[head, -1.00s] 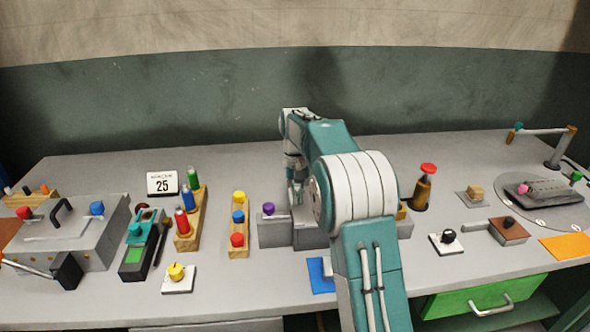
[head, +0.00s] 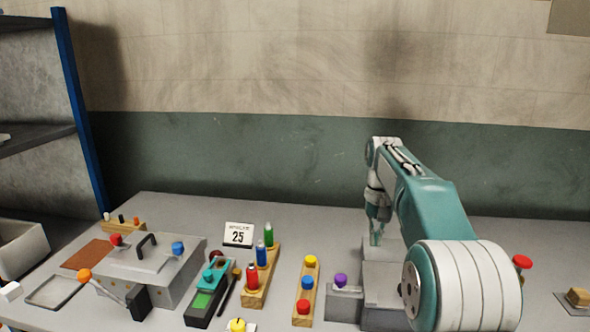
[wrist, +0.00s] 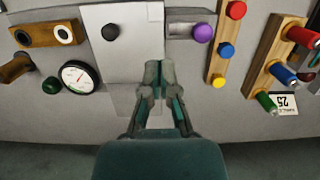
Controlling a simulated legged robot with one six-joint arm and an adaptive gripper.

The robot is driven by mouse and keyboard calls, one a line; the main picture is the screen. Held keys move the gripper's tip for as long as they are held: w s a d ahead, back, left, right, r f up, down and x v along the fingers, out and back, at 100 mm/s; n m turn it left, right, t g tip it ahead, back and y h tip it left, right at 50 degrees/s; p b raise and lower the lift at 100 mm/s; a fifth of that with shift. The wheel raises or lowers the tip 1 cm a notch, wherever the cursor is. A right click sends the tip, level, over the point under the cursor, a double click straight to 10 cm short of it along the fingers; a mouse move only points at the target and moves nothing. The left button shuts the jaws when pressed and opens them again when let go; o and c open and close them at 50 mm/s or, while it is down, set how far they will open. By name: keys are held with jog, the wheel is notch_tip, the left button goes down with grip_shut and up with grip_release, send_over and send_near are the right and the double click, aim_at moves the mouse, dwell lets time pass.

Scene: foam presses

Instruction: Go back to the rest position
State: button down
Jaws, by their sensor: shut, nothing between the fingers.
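My gripper (wrist: 158,72) is shut and empty in the wrist view. Its fingertips point at the grey block (wrist: 134,40) with a black knob (wrist: 110,32) on it. In the head view my gripper (head: 376,236) hangs pointing down above the back of the bench, close to the grey block (head: 385,275). My own arm hides much of that block and the bench to its right.
A wooden rack with yellow, blue and red knobs (head: 306,287) and a bottle rack (head: 260,278) stand to the left. A purple knob (head: 341,281) is nearer. A gauge (wrist: 79,77) shows in the wrist view. A lidded grey box (head: 150,270) is further left.

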jog(key=s+a+r+n+t, duration=0.1)
jog(key=s+a+r+t, duration=0.15)
jog(key=s, duration=0.65)
jog(key=s+a+r+t, duration=0.2)
jog(key=s+r, duration=0.1)
jog(key=s, duration=0.6)
jog(key=s+f+t, duration=0.1)
jog(key=s+f, duration=0.3)
jog(key=s, duration=0.3)
jog(key=s+a+f+n+t, duration=0.1)
jog(key=s+f+t, duration=0.1)
jog(key=s+f, duration=0.2)
jog(key=s, duration=0.3)
jog(key=shift+a, duration=0.15)
